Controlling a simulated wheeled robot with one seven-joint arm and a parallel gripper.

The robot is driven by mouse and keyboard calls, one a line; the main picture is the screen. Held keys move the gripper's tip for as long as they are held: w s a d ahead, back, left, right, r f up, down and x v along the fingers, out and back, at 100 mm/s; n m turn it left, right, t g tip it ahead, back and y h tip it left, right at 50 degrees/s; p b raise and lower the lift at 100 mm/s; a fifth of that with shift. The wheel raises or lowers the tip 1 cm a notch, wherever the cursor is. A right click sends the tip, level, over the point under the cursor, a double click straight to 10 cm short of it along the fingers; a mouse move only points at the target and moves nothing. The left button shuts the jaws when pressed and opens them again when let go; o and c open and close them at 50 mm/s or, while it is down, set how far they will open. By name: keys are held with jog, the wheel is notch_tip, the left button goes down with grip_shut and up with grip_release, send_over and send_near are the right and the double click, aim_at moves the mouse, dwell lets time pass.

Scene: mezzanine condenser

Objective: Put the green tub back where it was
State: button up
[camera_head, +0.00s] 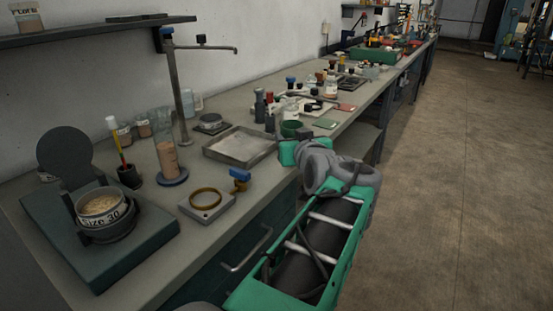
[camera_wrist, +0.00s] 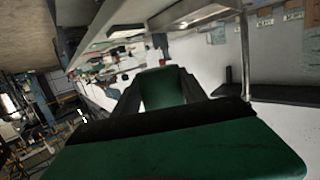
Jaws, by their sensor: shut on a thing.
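The green tub (camera_head: 291,128) is at the end of my arm over the bench, just right of the metal tray in the head view. My gripper (camera_wrist: 162,75) is shut on it. In the wrist view the green tub (camera_wrist: 162,88) shows between the two dark fingers. In the head view my wrist hides most of the fingers and part of the tub. I cannot tell how far the tub is above the bench top.
A shallow metal tray (camera_head: 240,147) lies left of my gripper. Bottles (camera_head: 260,106), a green pad (camera_head: 325,123) and a red pad (camera_head: 345,107) lie beyond. A pot (camera_head: 103,210) stands at front left. The floor at right is clear.

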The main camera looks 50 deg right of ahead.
jog(key=w+d+f, duration=0.3)
jog(key=w+f, duration=0.2)
jog(key=w+d+f+b, duration=0.1)
jog(key=w+d+f, duration=0.1)
jog(key=shift+w+d+f, duration=0.15)
jog(key=shift+d+f, duration=0.15)
jog(key=shift+f, duration=0.1)
notch_tip(320, 180, down, 3)
jog(key=shift+w+d+r+b, duration=0.1)
jog(key=shift+w+d+b, duration=0.05)
jog(key=shift+b, duration=0.15)
jog(key=shift+f, duration=0.5)
jog(key=o, duration=1.4)
jog(key=shift+r, duration=0.1)
jog(key=shift+r, duration=0.3)
jog(key=v, duration=1.2)
jog(key=shift+p, duration=0.3)
